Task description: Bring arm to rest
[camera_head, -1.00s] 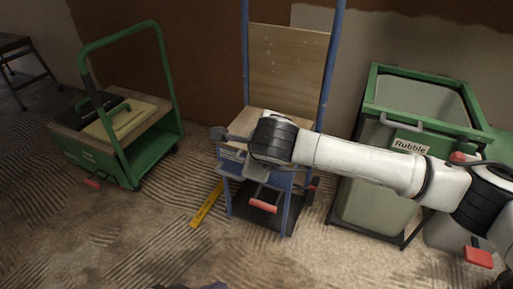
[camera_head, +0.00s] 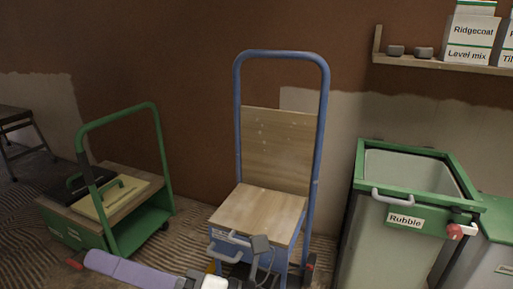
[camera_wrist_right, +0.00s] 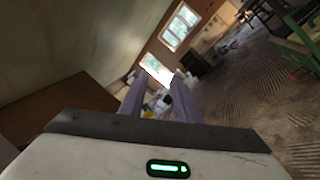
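My right gripper (camera_head: 96,262) shows at the bottom left of the head view as a long lilac finger pointing left, in front of the green cart. In the right wrist view, its two lilac fingers (camera_wrist_right: 157,84) stand apart with a clear gap and nothing between them, so it is open and empty. A white and dark part of my right arm shows at the bottom edge of the head view. My left gripper is in neither view now.
A blue hand truck (camera_head: 318,150) with wooden boards stands in the middle. A green cart (camera_head: 164,165) is at left and a green-rimmed bin labelled Rubble (camera_head: 385,245) at right. A wall shelf (camera_head: 440,64) holds boxes at upper right. Ridged floor shows at lower left.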

